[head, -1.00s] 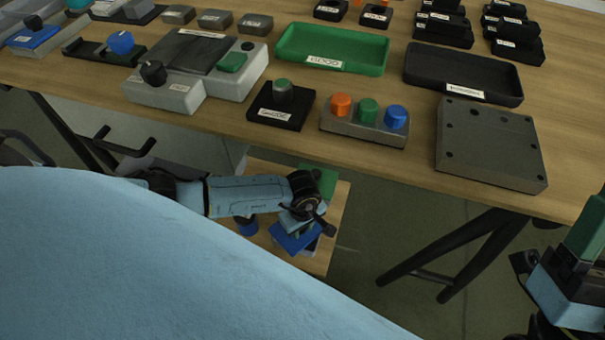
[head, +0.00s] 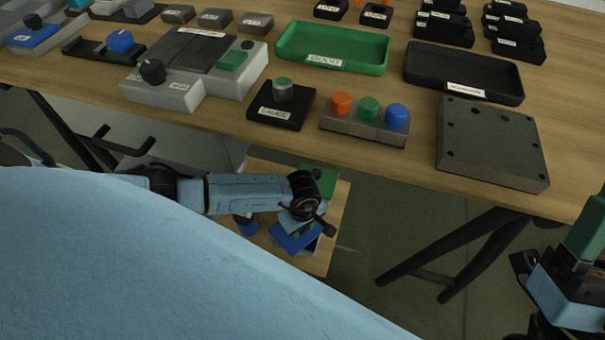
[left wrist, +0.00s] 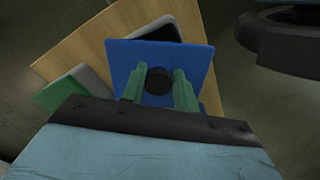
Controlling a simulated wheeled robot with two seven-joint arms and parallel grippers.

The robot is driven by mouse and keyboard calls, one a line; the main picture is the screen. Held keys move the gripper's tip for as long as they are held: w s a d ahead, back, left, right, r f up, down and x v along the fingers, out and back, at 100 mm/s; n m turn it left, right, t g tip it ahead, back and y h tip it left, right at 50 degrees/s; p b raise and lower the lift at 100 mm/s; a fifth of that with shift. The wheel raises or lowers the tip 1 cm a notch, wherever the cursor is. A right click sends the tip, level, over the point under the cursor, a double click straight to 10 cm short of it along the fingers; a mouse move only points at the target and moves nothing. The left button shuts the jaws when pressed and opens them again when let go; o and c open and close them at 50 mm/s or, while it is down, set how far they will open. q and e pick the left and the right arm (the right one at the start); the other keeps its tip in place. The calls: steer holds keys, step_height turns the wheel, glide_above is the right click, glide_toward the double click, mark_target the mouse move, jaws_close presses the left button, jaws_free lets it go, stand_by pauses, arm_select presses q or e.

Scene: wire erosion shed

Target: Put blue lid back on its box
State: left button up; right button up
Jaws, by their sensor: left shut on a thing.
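The blue lid (left wrist: 192,60) is a flat square plate with a black knob (left wrist: 158,87) in its middle. My left gripper (left wrist: 158,90) is shut on this knob with its green fingers on either side. In the head view the lid (head: 292,237) shows below my left gripper (head: 302,218), over the small low wooden table. A box (left wrist: 160,33) with a pale rim and dark inside shows partly past the lid's far edge. The lid hides the rest of it, and I cannot tell whether they touch. My right gripper (head: 587,228) is at the right edge, its opening unclear.
A green-lidded pale box (left wrist: 70,95) lies beside the blue lid on the low table (left wrist: 80,48). The large workbench (head: 215,122) above holds trays, a button box and several fixtures.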

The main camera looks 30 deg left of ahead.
arm_select(q)
steer(key=o, duration=1.6)
steer(key=shift+c, duration=0.2)
